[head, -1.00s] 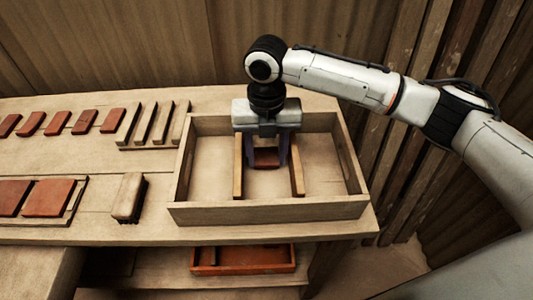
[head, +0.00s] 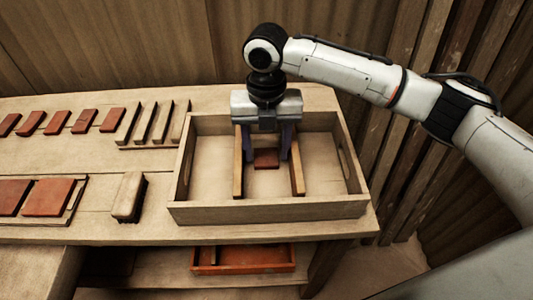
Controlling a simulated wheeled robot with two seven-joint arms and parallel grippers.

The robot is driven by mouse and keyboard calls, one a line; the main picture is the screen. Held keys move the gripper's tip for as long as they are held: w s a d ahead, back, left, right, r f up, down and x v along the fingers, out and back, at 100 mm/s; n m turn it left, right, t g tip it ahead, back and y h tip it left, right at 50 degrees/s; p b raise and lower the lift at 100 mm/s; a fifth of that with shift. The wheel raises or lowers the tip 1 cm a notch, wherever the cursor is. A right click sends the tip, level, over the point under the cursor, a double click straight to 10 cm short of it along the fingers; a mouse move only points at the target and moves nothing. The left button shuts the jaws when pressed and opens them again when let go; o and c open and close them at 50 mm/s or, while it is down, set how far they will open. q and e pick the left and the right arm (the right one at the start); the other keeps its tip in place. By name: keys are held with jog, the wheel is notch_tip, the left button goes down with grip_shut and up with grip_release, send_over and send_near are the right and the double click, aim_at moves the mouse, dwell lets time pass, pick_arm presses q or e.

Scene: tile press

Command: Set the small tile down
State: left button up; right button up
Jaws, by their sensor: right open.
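The small tile (head: 266,159) is reddish-brown and lies flat on the floor of the wooden tray (head: 270,212), between two wooden strips, a left strip (head: 238,170) and a right strip (head: 297,178). My right gripper (head: 267,152) comes down from above with its fingers apart, one on each side of the tile and clear of it. The gripper body hides part of the tray's far side. My left gripper is not in view.
Several small red tiles (head: 84,121) lie in a row at the back left, beside a wooden rack (head: 152,124). Larger tiles (head: 48,197) sit on a board at the left. A brush (head: 129,197) stands left of the tray. A red tray (head: 242,260) sits on the lower shelf.

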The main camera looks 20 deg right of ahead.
aim_at(267, 162)
notch_tip(267, 162, up, 10)
dwell(0.3)
jog(key=shift+f, duration=0.1)
